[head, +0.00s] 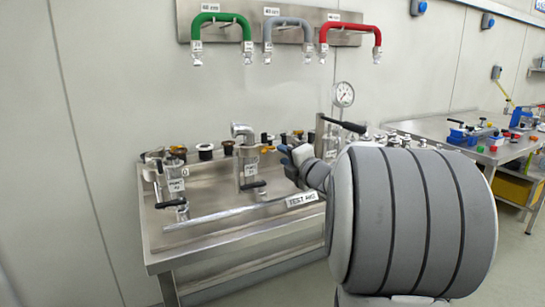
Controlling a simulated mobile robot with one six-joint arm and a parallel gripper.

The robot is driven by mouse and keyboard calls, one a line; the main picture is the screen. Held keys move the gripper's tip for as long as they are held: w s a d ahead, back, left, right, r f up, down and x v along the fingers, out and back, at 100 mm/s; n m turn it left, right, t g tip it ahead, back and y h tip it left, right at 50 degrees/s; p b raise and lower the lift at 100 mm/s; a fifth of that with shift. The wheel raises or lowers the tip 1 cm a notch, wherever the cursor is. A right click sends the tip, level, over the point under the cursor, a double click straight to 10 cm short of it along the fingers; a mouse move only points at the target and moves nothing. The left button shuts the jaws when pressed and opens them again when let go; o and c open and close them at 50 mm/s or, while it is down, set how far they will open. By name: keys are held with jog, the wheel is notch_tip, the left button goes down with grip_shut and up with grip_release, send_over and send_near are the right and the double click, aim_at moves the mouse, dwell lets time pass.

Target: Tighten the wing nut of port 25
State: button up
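A steel test bench (230,229) stands against the wall, with a "TEST RIG" plate (301,199) on its front. A left port (176,178) carries a label too small to read surely. A middle port (247,166) with a steel elbow on top also has a blurred label, so I cannot tell which is port 25. No wing nut is clearly made out. My gripper (286,156) has blue-grey tips and is just right of the middle port, seemingly apart from it. Its opening cannot be judged. My arm hides the bench's right part.
Black-handled valves (172,203) stick out at the bench front. A gauge (344,94) rises at the back right. Green (222,18), grey (288,22) and red (350,28) hoses hang on the wall rack. A second table (487,151) with small parts stands at right.

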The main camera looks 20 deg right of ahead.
jog(key=w, duration=0.5)
jog(key=shift+a, duration=0.15)
grip_shut()
dwell(0.4)
